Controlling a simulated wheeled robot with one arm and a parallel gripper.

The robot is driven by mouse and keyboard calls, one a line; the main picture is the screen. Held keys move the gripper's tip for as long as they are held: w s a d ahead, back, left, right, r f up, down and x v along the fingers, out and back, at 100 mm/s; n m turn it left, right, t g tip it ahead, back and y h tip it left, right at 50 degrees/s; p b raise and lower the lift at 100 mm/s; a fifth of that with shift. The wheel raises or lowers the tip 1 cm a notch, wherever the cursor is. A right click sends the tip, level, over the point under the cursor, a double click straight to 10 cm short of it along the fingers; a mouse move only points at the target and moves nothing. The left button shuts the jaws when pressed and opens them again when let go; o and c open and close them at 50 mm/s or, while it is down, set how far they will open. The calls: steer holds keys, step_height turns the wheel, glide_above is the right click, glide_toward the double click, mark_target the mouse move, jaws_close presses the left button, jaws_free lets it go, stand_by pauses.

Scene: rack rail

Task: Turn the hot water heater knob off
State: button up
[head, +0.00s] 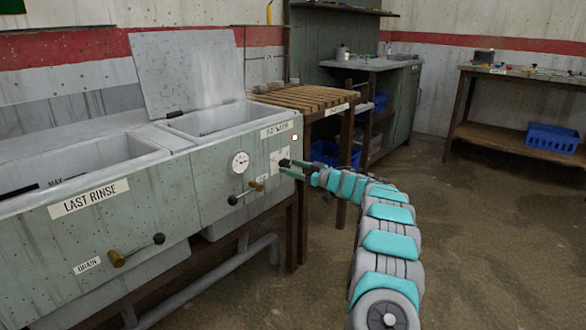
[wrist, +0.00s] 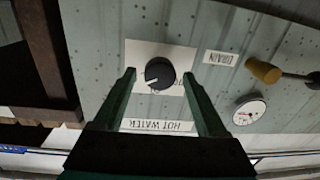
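The hot water knob is a round black knob with a light pointer mark (wrist: 160,73) on a white plate (wrist: 145,52), and the wrist view shows it upside down. The pointer mark is toward the lower left of that view. In the head view the dark knob (head: 284,162) is on the tank's front panel, right at my gripper's tips. My gripper (wrist: 158,76) is open, with one finger on each side of the knob and a gap on both sides. I cannot tell how deep the fingertips reach. The HOT WATER label (wrist: 157,125) is near the knob.
A dial gauge (head: 240,162) and a drain lever with a brass handle (head: 257,186) are on the panel left of the knob. A small lit lamp (head: 295,137) is above it. A slatted wooden table (head: 305,97) stands to the right. Open floor lies right of my arm.

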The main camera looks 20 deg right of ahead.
jaws_close()
stand_by(0.4)
steer(key=shift+n, duration=0.3)
steer(key=n, duration=0.5)
steer(key=n+b, duration=0.4)
steer(key=n, duration=0.2)
steer(key=shift+h, duration=0.4)
steer(key=n+b, duration=0.5)
steer(key=n, duration=0.1)
steer(key=shift+f+h, duration=0.1)
steer(key=shift+h, duration=0.2)
steer(key=n+b, duration=0.4)
steer(key=n, duration=0.1)
steer(key=shift+s+a, duration=0.1)
steer(key=shift+a, duration=0.05)
steer(key=shift+r+n+b, duration=0.2)
steer(key=shift+n+b, duration=0.1)
steer(key=shift+b, duration=0.05)
